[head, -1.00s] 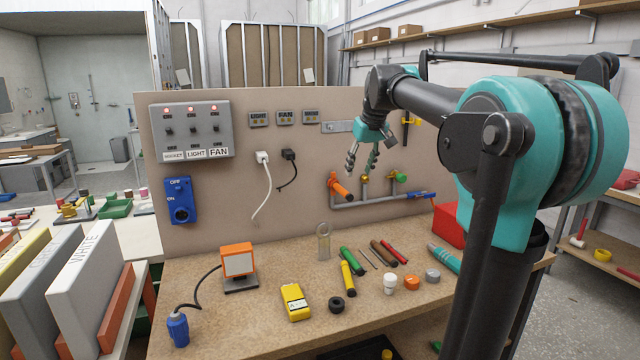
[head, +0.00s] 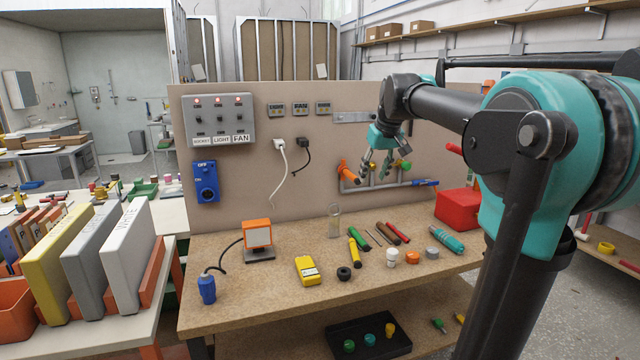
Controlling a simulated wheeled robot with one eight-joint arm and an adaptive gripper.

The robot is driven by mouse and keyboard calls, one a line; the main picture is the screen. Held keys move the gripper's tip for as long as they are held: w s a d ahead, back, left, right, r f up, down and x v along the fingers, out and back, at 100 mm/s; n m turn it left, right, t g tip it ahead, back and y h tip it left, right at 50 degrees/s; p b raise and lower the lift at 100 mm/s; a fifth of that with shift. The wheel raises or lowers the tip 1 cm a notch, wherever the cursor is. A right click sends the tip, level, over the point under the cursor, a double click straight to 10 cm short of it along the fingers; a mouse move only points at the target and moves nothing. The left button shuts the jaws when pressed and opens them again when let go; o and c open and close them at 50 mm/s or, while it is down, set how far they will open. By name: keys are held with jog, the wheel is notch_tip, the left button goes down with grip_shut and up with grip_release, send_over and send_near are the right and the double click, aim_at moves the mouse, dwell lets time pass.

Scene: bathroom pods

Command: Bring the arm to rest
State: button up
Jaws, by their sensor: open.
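My arm reaches in from the right side of the head view, bent at its teal joint, with its forearm stretching left toward the upright board (head: 230,225). My gripper (head: 375,176) hangs from the wrist, fingers pointing down and spread apart. It is open and empty. It appears in front of the pipe assembly (head: 385,187) with its orange and green valve handles. Whether the fingers touch the pipes cannot be told from this view.
The workbench (head: 230,300) holds an orange lamp (head: 257,234), a yellow meter (head: 307,270), a red box (head: 460,209) and several hand tools. A black tray (head: 368,340) is on the lower shelf. Binders (head: 125,255) stand on the left table. Open floor shows at right.

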jog(key=s+d+f+m, duration=0.1)
jog(key=s+f, duration=1.3)
jog(key=f, duration=0.2)
jog(key=s+d+f+m+h, duration=0.1)
jog(key=s+d+f+m, duration=0.1)
jog(key=s+f, duration=1.2)
notch_tip(320, 180, down, 4)
jog(key=shift+d+r, duration=0.25)
